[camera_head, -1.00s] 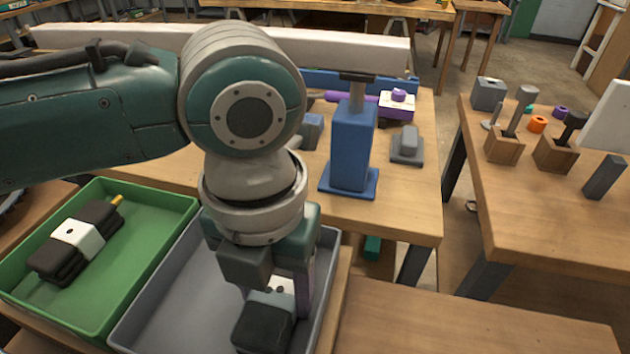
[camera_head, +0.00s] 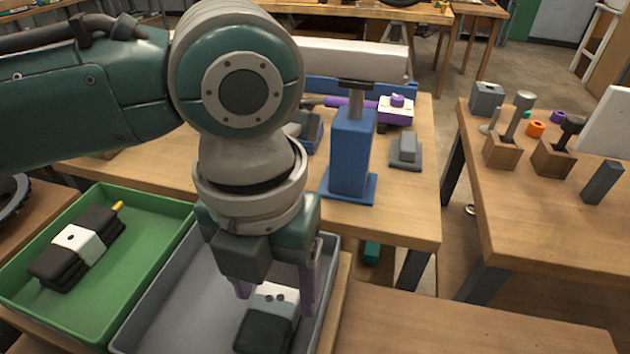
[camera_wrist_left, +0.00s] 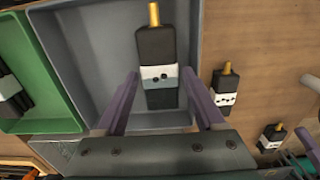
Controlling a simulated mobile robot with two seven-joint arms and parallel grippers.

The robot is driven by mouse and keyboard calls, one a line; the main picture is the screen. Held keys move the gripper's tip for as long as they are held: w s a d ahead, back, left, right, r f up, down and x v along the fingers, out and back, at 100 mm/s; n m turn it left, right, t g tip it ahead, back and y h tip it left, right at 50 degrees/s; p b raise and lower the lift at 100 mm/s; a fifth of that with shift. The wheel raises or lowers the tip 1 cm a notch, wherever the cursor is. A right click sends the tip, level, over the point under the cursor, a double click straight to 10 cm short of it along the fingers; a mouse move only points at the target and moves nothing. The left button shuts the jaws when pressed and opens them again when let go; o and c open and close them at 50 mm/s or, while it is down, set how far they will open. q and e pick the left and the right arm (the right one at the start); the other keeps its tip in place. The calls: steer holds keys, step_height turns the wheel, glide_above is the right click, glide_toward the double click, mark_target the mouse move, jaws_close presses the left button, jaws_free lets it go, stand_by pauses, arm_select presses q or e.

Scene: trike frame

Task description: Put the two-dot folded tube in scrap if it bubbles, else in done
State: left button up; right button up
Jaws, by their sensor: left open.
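The two-dot folded tube (camera_head: 268,328) is dark with a white band bearing two black dots. It lies in the grey tray (camera_head: 165,305), near its right side. In the left wrist view the tube (camera_wrist_left: 157,48) shows its brass-coloured end pointing away. My left gripper (camera_head: 275,297) is open just above the tube, with its purple fingers apart on either side of the band. No label shows which tray is scrap or done.
A green tray (camera_head: 135,268) on the left holds a one-dot folded tube (camera_head: 78,243). A blue pump-like stand (camera_head: 351,150) rises on the bench behind. In the left wrist view, two more tubes (camera_wrist_left: 225,88) (camera_wrist_left: 272,136) lie on wood right of the grey tray.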

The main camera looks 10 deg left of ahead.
mark_target(275, 298)
arm_select(q)
step_height(275, 298, up, 10)
steer(key=p, duration=0.2)
steer(key=s+d+f+n+t+h, duration=0.25)
steer(key=s+d+n+h, duration=0.2)
steer(key=n, duration=1.05)
steer(key=s+a+f+n+y, duration=0.1)
steer(key=s+a+n+y, duration=0.1)
steer(key=s+a+n, duration=0.2)
steer(key=s+a+f+n+t+y, duration=0.1)
steer(key=s+a+f+n+y, duration=0.1)
steer(key=a+n, duration=0.8)
steer(key=s+n, duration=0.1)
steer(key=n, duration=0.4)
steer(key=shift+s+f, duration=0.2)
steer(key=shift+s, duration=0.2)
steer(key=shift+r, duration=0.1)
step_height(275, 298, up, 50)
steer(key=p, duration=5)
steer(key=shift+r, duration=0.2)
steer(key=shift+d, duration=0.1)
